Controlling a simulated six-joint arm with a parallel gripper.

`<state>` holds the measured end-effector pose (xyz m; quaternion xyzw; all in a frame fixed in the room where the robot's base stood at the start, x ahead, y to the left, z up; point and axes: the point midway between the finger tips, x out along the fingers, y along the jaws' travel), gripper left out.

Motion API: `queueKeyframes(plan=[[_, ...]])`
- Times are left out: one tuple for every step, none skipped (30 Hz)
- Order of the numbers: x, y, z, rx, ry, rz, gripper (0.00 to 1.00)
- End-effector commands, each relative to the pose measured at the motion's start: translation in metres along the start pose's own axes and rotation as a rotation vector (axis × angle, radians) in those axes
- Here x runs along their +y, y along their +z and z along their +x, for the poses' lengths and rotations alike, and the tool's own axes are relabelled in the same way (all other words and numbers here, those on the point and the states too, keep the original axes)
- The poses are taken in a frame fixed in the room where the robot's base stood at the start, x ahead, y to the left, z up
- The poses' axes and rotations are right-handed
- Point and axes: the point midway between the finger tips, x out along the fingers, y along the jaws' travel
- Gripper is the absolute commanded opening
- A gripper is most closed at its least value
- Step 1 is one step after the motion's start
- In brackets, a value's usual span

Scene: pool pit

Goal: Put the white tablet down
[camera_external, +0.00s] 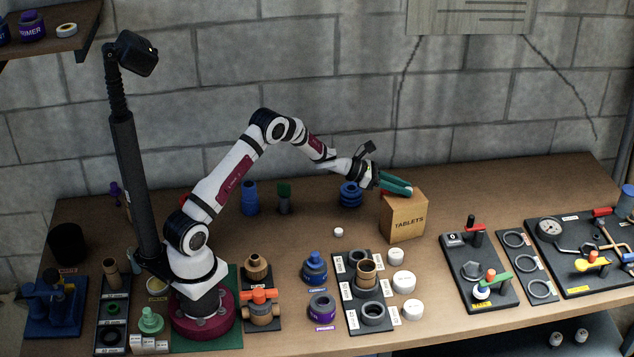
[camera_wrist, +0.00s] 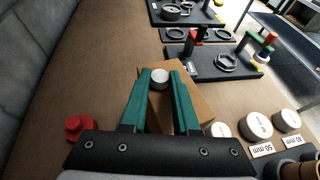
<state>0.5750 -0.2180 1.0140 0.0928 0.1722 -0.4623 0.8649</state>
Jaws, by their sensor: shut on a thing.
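My gripper (camera_external: 408,190) is at the cardboard box labelled TABLETS (camera_external: 405,220), just over its top. In the wrist view my gripper's green fingers (camera_wrist: 160,82) are closed on a round white tablet (camera_wrist: 160,77) at their tips. The box (camera_wrist: 192,98) is below and behind the tablet there. Another small white tablet (camera_external: 338,232) lies on the table left of the box.
Several white caps (camera_external: 403,281) sit right of a board with grey rings (camera_external: 373,313). A tool board with a red-handled valve (camera_external: 478,270) is right of the box. A blue ribbed part (camera_external: 350,194) stands left of it.

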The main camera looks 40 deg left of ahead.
Motion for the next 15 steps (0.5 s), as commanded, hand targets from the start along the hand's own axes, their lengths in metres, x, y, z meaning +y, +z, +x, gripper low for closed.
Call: queueKeyframes(plan=[[0.0000,-0.0008,0.0003,0.000,0.000,0.000,0.32],[0.0000,-0.0007,0.0003,0.000,0.000,0.000,0.38],[0.0000,-0.0006,0.0003,0.000,0.000,0.000,0.45],[0.0000,-0.0006,0.0002,0.000,0.000,0.000,0.50],[0.0000,-0.0005,0.0002,0.000,0.000,0.000,0.56],[-0.0001,-0.0005,0.0002,0.000,0.000,0.000,0.59],[-0.0001,-0.0005,0.0002,0.000,0.000,0.000,0.59],[-0.0001,-0.0005,0.0002,0.000,0.000,0.000,0.59],[-0.0001,-0.0004,0.0002,0.000,0.000,0.000,0.59],[-0.0001,-0.0005,0.0002,0.000,0.000,0.000,0.59],[-0.0001,-0.0004,0.0002,0.000,0.000,0.000,0.59],[-0.0001,-0.0004,0.0002,0.000,0.000,0.000,0.59],[0.0000,-0.0001,0.0001,0.000,0.000,0.000,0.59],[0.0000,0.0010,-0.0004,0.000,0.000,0.000,0.59],[0.0004,0.0024,-0.0030,0.000,0.001,0.000,0.59]])
